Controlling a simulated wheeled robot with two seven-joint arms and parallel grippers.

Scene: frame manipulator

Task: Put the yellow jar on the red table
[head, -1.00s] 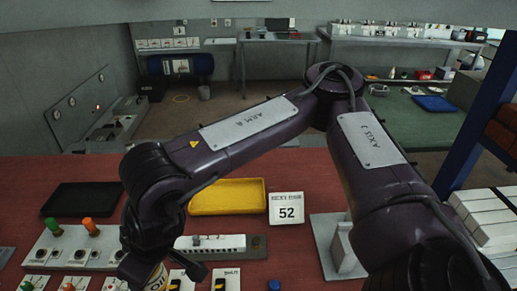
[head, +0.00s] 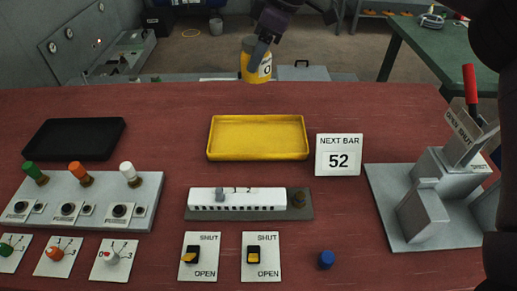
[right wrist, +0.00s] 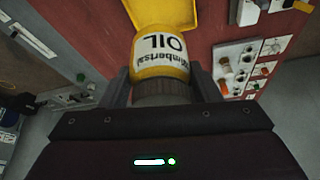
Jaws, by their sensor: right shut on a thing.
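The yellow jar (head: 250,70) has a white OIL label and a brownish cap. My right gripper (head: 259,50) is shut on it near the cap and holds it up by the far edge of the red table (head: 150,105), beyond the yellow tray. In the right wrist view the jar (right wrist: 165,52) sits between the two fingers of the gripper (right wrist: 162,92), with the red table behind it. Whether the jar touches anything below cannot be told, but it looks raised. My left gripper is not in view.
The table holds a yellow tray (head: 258,155), a black tray (head: 72,140), a 52 sign (head: 338,155), a knob panel (head: 85,205), switch plates (head: 200,262) and a grey lever device (head: 420,235). Bare red surface lies around the trays. A green table (head: 440,55) stands behind.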

